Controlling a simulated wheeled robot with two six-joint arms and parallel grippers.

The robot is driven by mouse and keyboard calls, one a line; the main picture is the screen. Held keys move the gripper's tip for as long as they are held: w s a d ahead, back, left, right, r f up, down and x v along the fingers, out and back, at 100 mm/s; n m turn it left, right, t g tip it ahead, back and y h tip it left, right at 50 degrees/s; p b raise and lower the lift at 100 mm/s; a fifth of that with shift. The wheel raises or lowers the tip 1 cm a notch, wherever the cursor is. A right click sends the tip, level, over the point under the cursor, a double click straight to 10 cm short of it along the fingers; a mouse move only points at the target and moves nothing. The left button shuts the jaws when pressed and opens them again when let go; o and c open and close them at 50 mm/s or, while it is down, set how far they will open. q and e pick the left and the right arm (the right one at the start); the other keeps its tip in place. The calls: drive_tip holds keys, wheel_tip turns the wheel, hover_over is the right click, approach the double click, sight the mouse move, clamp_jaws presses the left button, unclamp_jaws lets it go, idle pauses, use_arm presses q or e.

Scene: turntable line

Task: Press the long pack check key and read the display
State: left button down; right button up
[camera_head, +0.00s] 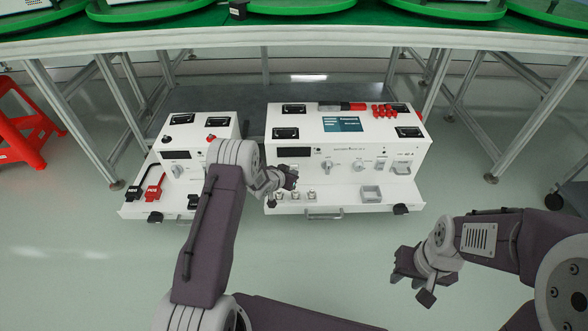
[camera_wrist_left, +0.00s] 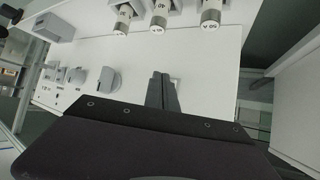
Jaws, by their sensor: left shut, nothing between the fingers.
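The larger white test unit (camera_head: 345,180) stands under the table, with a dark display strip (camera_head: 294,152) on its front and a blue screen (camera_head: 342,124) on top. The display shows no text that I can read. My left gripper (camera_head: 287,178) is at the left part of this front; it is shut and empty. In the left wrist view its closed fingertips (camera_wrist_left: 161,88) point at a white panel, and I cannot tell whether they touch it. I cannot pick out the long pack check key. My right gripper (camera_head: 410,284) hangs open and empty over the floor.
A smaller white unit (camera_head: 175,134) with red and black clips stands to the left. Labelled cylinders (camera_wrist_left: 159,18) sit in a row near my left gripper. Knobs (camera_wrist_left: 108,79) are on the panel. Table legs (camera_head: 535,119) flank the units; the front floor is clear.

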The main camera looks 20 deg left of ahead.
use_arm(q)
drive_tip(key=shift+w+a, duration=0.1)
drive_tip(key=shift+w, duration=0.35)
idle(0.3)
drive_tip(key=shift+s, duration=0.1)
drive_tip(key=shift+s+d+p, duration=0.25)
drive_tip(key=shift+s+p, duration=0.15)
drive_tip(key=shift+s, duration=0.4)
drive_tip(key=shift+s+d+p, duration=0.25)
drive_tip(key=shift+s+p, duration=0.1)
drive_tip(key=shift+s, duration=0.45)
drive_tip(key=shift+s+d+p, duration=0.2)
drive_tip(key=shift+s+p, duration=0.15)
drive_tip(key=shift+s, duration=0.45)
drive_tip(key=shift+s+d+p, duration=0.25)
drive_tip(key=shift+s+p, duration=0.1)
drive_tip(key=shift+s, duration=0.45)
